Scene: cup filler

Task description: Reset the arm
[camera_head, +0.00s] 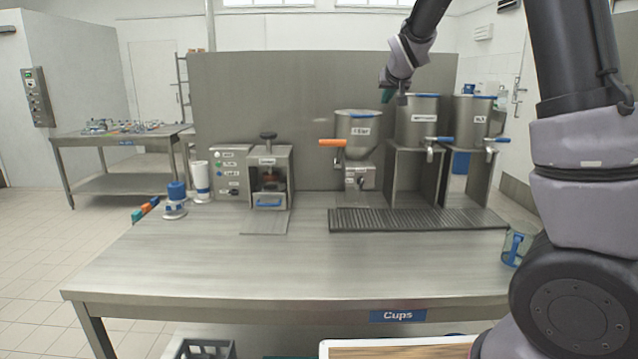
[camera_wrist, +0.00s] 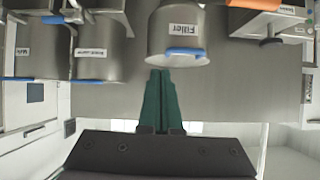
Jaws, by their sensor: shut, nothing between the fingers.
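My gripper (camera_head: 387,96) is raised above the back of the steel table, just over the gap between the filler hopper (camera_head: 358,128) and the middle tank (camera_head: 417,118). In the wrist view its green fingers (camera_wrist: 164,98) are together, with nothing between them. The wrist picture is upside down. In it the filler hopper (camera_wrist: 178,32) appears just beyond the fingertips, and the tanks (camera_wrist: 100,50) appear to the left. Whether the fingers touch the hopper cannot be told, but they look apart from it.
The steel table (camera_head: 230,265) has a wide clear front. A black drip grate (camera_head: 415,219) lies before the dispensers. A press machine (camera_head: 268,175) stands left of centre, with a blue-capped bottle (camera_head: 176,200) farther left. A clear cup with blue (camera_head: 517,245) stands at the right edge, partly behind my arm.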

